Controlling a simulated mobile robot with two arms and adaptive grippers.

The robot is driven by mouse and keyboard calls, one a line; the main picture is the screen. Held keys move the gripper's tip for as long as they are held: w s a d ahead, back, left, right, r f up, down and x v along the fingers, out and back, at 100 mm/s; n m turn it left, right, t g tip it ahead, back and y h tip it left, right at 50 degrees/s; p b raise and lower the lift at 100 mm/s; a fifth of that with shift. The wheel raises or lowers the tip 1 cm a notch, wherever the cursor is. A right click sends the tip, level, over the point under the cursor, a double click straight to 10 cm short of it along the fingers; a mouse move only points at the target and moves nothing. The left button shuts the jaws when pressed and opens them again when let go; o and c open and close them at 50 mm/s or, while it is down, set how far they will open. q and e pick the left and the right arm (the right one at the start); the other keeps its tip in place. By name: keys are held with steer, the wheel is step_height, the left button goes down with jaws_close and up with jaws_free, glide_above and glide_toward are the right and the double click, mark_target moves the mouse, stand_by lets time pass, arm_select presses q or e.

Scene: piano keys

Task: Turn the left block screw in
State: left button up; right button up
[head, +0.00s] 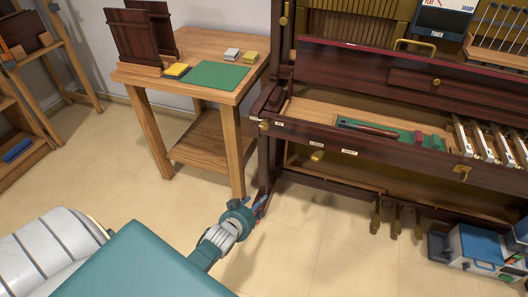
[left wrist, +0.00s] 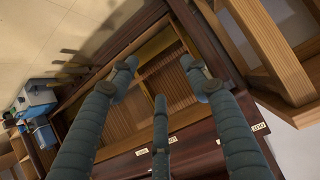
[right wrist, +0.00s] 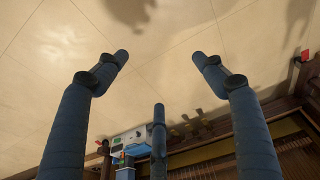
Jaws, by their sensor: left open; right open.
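The left block screw looks to be the small brass thumb screw (head: 317,156) under the front rail of the piano (head: 390,165), near the rail's left end and small white labels. A similar brass screw (head: 462,172) is farther right. My left gripper (head: 258,207) is low, in front of the piano's left leg, below and left of the left screw, touching nothing visible. In the left wrist view its fingers (left wrist: 160,75) are spread and empty, facing the piano's underside; I cannot make out the screw there. My right gripper (right wrist: 160,75) is open and empty over the floor, outside the head view.
A wooden table (head: 205,50) with a green mat (head: 218,75) stands left of the piano. A green tray (head: 400,130) lies in the open key bed, left of the keys. Brass pedals (head: 396,220) and a blue-topped box (head: 480,246) are low right.

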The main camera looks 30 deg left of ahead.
arm_select(q)
steer(key=w+a+r+t+y+b, duration=0.1)
steer(key=w+a+r+t+b, duration=0.25)
steer(key=w+r+b, duration=0.35)
steer(key=n+t+y+b, duration=0.1)
steer(key=t+b, duration=0.2)
glide_toward(264, 126)
steer(key=b+x, duration=0.1)
steer(key=x, duration=0.5)
steer(key=shift+w+a, duration=0.1)
steer(key=shift+w, duration=0.2)
steer(key=shift+b+x, duration=0.35)
steer(key=shift+x, duration=0.5)
steer(key=shift+w+a, duration=0.1)
steer(key=shift+w, duration=0.25)
arm_select(e)
step_height(264, 126, up, 7)
steer(key=w+t, duration=0.2)
steer(key=w, duration=0.1)
steer(key=shift+a+f, duration=0.15)
steer(key=shift+a, duration=0.05)
arm_select(q)
steer(key=shift+c, duration=0.2)
steer(key=c, duration=1.1)
